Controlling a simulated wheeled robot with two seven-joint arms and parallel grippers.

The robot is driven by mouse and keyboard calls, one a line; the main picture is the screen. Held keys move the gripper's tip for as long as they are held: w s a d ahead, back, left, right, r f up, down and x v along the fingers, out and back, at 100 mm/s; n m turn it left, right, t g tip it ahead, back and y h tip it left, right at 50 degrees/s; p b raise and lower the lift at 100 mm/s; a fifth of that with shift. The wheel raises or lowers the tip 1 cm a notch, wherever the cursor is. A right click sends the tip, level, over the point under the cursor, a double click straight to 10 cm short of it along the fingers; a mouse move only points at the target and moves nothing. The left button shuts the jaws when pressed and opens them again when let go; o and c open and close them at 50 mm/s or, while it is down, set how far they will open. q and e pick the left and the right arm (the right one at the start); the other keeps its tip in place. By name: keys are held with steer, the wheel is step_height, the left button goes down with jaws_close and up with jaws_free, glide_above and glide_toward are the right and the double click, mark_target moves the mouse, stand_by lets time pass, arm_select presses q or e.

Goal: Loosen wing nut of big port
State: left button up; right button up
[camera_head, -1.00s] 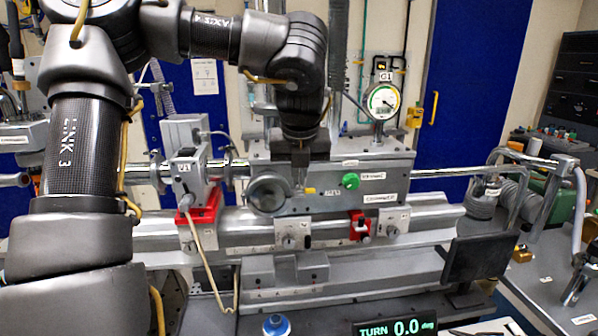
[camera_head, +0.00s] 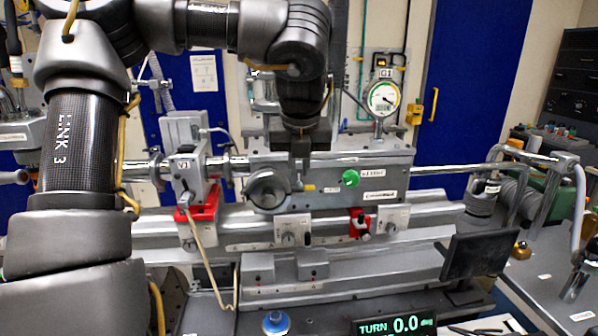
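The big port (camera_head: 267,190) is a round grey flange on the left front of the metal chamber (camera_head: 400,178). A small silver part (camera_head: 297,180), perhaps its wing nut, stands at the port's upper right; it is too small to make out clearly. My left gripper (camera_head: 300,154) points down just above this part, in front of the chamber's top edge. Its dark fingers blend together, so their gap and any contact are unclear. My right gripper is not in view. The display (camera_head: 395,327) reads TURN 0.0 deg.
A green knob (camera_head: 350,178) and a dial gauge (camera_head: 383,97) are right of the gripper. The valve V1 (camera_head: 185,172) on a red clamp stands left. A dark panel (camera_head: 476,256) stands lower right. A blue-topped object (camera_head: 275,323) is at the bottom.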

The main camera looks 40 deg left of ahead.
arm_select(q)
steer(key=p+v, duration=0.4)
steer(key=v, duration=0.5)
steer(key=shift+f, duration=0.15)
